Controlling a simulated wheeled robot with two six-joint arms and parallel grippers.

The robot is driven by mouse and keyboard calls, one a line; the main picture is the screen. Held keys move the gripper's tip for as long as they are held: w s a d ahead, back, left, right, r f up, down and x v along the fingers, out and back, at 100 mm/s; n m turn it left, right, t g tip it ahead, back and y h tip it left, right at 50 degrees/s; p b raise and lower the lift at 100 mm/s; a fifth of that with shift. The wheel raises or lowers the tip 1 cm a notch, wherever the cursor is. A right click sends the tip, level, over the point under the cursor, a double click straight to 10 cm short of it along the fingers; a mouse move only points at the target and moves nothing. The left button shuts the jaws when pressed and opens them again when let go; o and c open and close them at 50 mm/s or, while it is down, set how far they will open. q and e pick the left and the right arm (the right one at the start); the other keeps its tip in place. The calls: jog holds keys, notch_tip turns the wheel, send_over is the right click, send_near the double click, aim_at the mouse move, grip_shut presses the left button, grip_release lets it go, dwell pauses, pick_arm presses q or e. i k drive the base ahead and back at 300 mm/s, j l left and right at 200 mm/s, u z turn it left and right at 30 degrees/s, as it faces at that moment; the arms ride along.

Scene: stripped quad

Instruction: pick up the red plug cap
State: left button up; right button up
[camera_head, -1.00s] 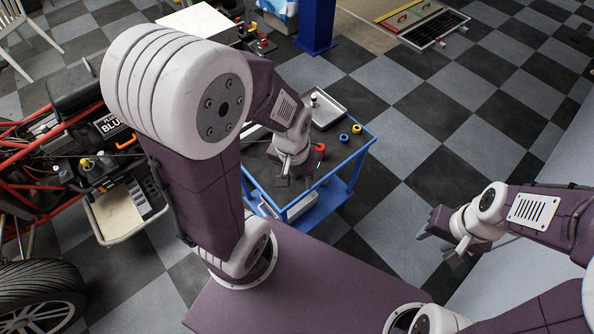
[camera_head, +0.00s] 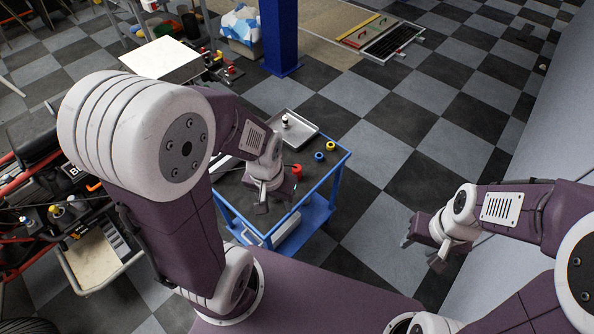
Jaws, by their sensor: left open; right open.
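My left gripper (camera_head: 265,204) is open, pointing down over the cart top. I cannot tell its exact height above the top. My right gripper (camera_head: 421,249) is open and empty, held over the floor to the right of the cart.
A yellow ring (camera_head: 331,146) and a blue ring (camera_head: 318,156) lie near the cart's right corner. A metal tray (camera_head: 299,126) with a small white-topped item is at the back. A stripped red-framed quad stands at left. A blue post (camera_head: 279,38) rises behind.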

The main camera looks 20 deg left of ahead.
aim_at(298, 172)
jog(key=u, duration=3)
jog(key=i+z, duration=0.1)
jog(key=z, duration=0.35)
jog(key=i+z, duration=0.1)
jog(key=z, duration=0.35)
jog(key=i+z, duration=0.1)
jog(key=z, duration=0.3)
jog(key=i+z, duration=0.1)
jog(key=z, duration=0.35)
